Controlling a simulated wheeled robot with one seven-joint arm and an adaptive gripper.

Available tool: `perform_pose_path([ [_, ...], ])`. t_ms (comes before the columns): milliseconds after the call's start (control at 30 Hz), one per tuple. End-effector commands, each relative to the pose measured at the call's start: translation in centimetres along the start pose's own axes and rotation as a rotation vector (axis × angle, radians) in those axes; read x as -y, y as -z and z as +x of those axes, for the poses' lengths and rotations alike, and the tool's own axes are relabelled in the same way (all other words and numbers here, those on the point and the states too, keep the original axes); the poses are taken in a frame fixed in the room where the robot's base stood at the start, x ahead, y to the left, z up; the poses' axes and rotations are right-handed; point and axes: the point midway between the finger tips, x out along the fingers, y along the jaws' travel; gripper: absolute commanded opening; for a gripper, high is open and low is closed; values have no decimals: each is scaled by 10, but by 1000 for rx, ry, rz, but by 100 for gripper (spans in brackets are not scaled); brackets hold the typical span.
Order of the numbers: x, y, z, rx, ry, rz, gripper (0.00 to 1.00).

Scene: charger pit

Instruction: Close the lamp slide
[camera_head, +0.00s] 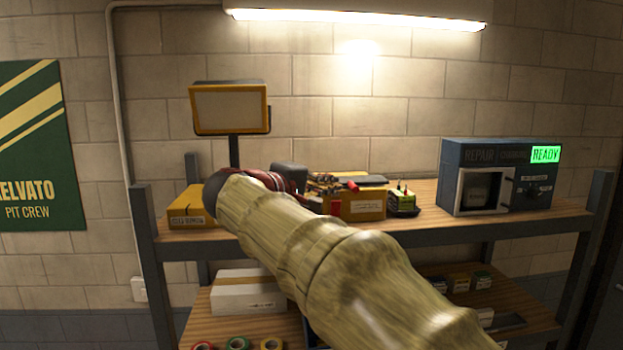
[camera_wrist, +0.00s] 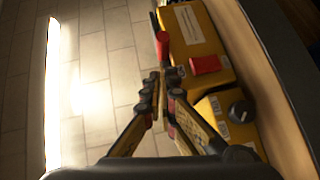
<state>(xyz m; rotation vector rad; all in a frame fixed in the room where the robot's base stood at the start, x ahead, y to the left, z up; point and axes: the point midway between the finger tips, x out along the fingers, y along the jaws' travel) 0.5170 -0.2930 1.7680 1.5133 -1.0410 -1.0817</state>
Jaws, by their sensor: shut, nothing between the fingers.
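The yellow-framed work lamp (camera_head: 231,107) stands upright on a dark post at the left of the shelf, its panel unlit. A yellow box (camera_head: 190,212) with a label sits below it, partly covered by my arm. In the wrist view a yellow box (camera_wrist: 216,108) with a dark knob (camera_wrist: 241,111) shows at lower right; I cannot tell for sure that it is the lamp's base. The lamp slide cannot be clearly made out. My gripper (camera_wrist: 163,83) is shut and empty, beside the yellow boxes in the wrist view. In the head view my arm hides most of it.
A yellow tool crate (camera_head: 362,208) with a red-handled tool (camera_wrist: 162,46) stands close to my gripper. A red block (camera_wrist: 206,65) lies against it. A small charger (camera_head: 403,202) and a blue repair unit (camera_head: 485,155) reading READY stand farther right. The wall is behind.

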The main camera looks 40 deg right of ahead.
Motion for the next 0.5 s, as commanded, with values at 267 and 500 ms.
perform_pose_path([
  [267, 0, -10, 10, 0, 0, -1, 0],
  [500, 0, -10, 10, 0, 0, 0, 0],
])
